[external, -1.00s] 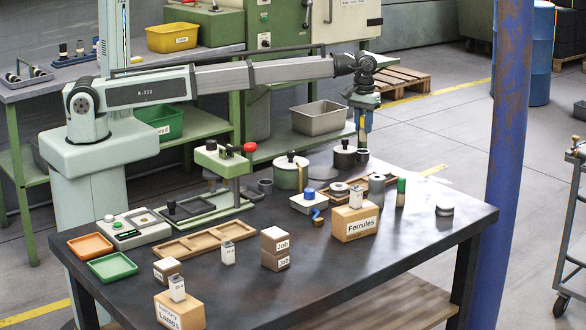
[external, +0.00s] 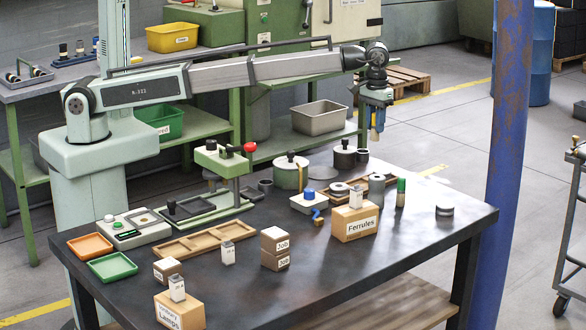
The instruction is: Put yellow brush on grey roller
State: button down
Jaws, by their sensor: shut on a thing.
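My gripper (external: 376,110) hangs from the arm over the back right of the dark table, well above it. It is shut on a small upright thing, which I take for the yellow brush (external: 374,134); yellow and blue show there, but it is small and partly covered by the fingers. A grey upright cylinder, likely the grey roller (external: 376,188), stands on the table below, by the right end of a wooden tray. The held thing is apart from it. A shorter grey cylinder (external: 445,210) stands further right, so I cannot be sure which is the roller.
A green-topped cylinder (external: 401,192) stands right of the tall grey one. The Ferrules block (external: 355,222) is in front. The table's front right is clear.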

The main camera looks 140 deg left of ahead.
jog(key=w+d+r+m, duration=0.1)
jog(key=w+d+r, duration=0.2)
jog(key=w+d, duration=0.35)
jog(key=w+d+r, duration=0.3)
jog(key=w+d, duration=0.2)
jog(key=w, duration=0.2)
jog(key=n, duration=0.3)
send_over(373, 176)
jog(key=shift+f, duration=5)
jog(key=shift+f, duration=0.15)
jog(key=c, duration=0.9)
grip_release()
notch_tip(373, 176, up, 12)
